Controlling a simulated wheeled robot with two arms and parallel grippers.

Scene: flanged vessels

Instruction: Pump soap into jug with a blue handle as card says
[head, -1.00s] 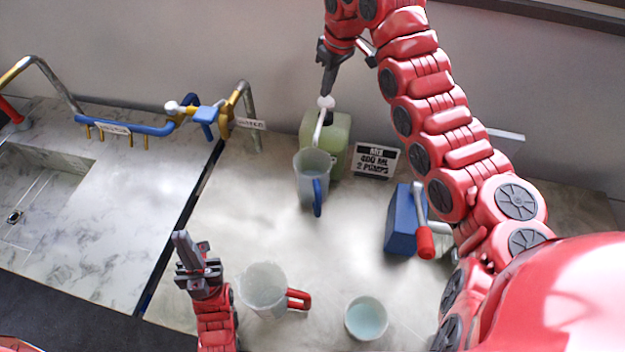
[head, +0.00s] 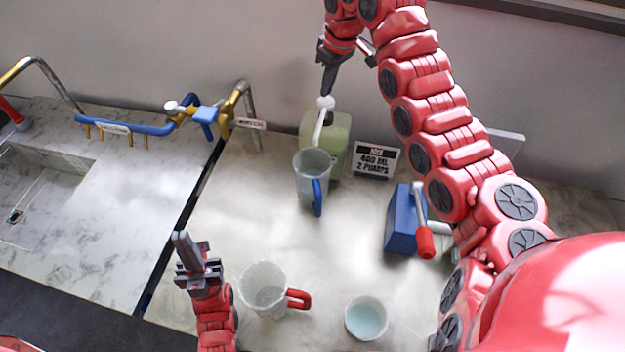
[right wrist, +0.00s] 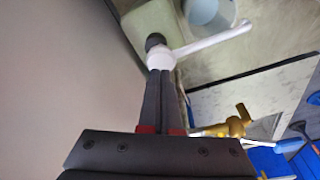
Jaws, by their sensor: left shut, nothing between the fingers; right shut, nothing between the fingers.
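A pale green soap container (head: 338,135) with a white pump (head: 322,118) stands at the back by the wall. The jug with a blue handle (head: 311,168) stands in front of it, under the pump spout. My right gripper (head: 326,93) is shut and empty, its fingertips at the top of the pump head; in the right wrist view the fingertips (right wrist: 160,73) meet the white pump head (right wrist: 162,57). The card (head: 375,160) beside the container reads "400 ML, 2 PUMPS", with a blurred line above. My left gripper (head: 180,238) is shut and empty over the counter at front left.
A jug with a red handle (head: 263,288) and a pale bowl (head: 366,318) stand at the front. A blue box with a red-tipped lever (head: 402,225) is on the right. Blue and brass pipework (head: 150,127) and a sink (head: 40,185) are left.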

